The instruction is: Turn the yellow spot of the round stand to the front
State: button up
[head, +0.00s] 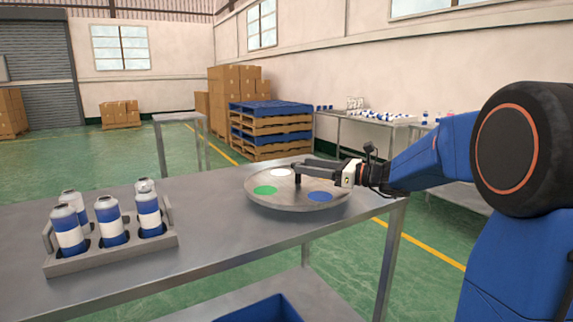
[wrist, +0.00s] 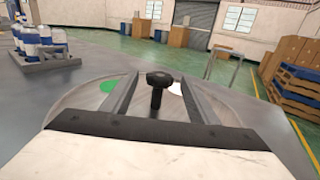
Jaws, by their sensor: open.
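The round stand (head: 290,203) is a grey disc on the metal table. In the head view it shows a green spot (head: 265,190) at the left, a blue spot (head: 320,196) at the front right and a white spot (head: 281,172) at the back. No yellow spot shows; my gripper and arm cover the disc's right back part. A dark upright knob (wrist: 158,88) stands on the disc. My gripper (head: 304,166) reaches in from the right over the disc, open. In the wrist view its two fingers lie on either side of the knob, with gaps visible.
A grey carrier (head: 115,258) with several blue and white cans stands at the table's left front. The table (head: 215,235) is bare between carrier and stand. A blue bin (head: 262,309) sits below. Pallets and boxes stand far behind.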

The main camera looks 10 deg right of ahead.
send_over(287, 181)
dwell(0.4)
grip_shut()
